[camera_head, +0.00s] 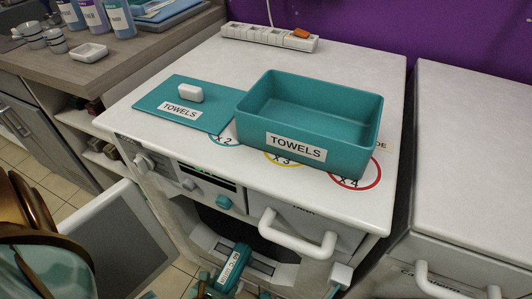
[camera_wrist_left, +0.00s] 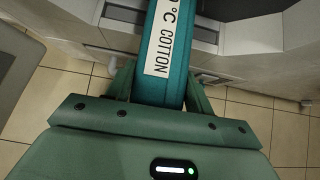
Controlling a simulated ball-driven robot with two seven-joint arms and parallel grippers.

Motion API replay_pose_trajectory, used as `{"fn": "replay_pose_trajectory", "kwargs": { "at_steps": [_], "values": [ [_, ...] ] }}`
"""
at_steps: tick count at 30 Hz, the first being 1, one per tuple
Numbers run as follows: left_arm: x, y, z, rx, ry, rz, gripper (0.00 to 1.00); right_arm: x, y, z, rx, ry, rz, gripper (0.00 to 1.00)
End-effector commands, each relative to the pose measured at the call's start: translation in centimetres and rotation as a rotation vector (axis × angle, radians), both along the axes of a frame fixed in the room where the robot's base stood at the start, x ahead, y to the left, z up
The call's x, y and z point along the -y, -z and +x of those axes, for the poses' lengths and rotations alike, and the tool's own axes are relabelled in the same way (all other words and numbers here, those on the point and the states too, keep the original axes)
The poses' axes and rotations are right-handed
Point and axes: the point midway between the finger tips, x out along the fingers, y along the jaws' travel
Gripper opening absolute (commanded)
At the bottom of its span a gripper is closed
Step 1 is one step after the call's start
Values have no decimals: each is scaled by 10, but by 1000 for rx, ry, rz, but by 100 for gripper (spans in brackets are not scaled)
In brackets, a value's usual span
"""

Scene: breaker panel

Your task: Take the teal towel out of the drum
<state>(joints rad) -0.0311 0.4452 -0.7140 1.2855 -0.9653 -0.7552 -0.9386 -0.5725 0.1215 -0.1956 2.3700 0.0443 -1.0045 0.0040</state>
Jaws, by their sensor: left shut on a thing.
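The teal towel (camera_head: 234,268), a narrow folded strip with a white label, shows at the bottom of the head view, in front of the dark drum opening (camera_head: 222,224). In the left wrist view the towel (camera_wrist_left: 178,62) reads "°C COTTON" and stands between the fingers of my left gripper (camera_wrist_left: 160,92), which is shut on it. The towel runs up and out of that view. I cannot tell whether its far end is still inside the drum. My right gripper is not identifiable in either view.
A teal open bin (camera_head: 320,112) labelled TOWELS stands on the white machine top, with its lid (camera_head: 160,98) to the left. A white handle (camera_head: 297,240) juts from the front. The open door (camera_head: 110,242) is at left. A power strip (camera_head: 268,37) lies at the back.

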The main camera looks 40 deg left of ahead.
Motion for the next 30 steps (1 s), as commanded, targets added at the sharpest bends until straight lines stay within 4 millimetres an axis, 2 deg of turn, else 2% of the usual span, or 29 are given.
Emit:
{"fn": "replay_pose_trajectory", "kwargs": {
  "at_steps": [18,23,30],
  "values": [
    [21,0,-86,-1,1,0,19,0,6,-1,-7,0,0,36],
    [24,0,-98,0,1,-1,19,0,8,-1,-9,0,-1,36],
    [24,-1,-99,2,0,-1,19,0,8,-1,-8,0,0,36]
  ]
}}
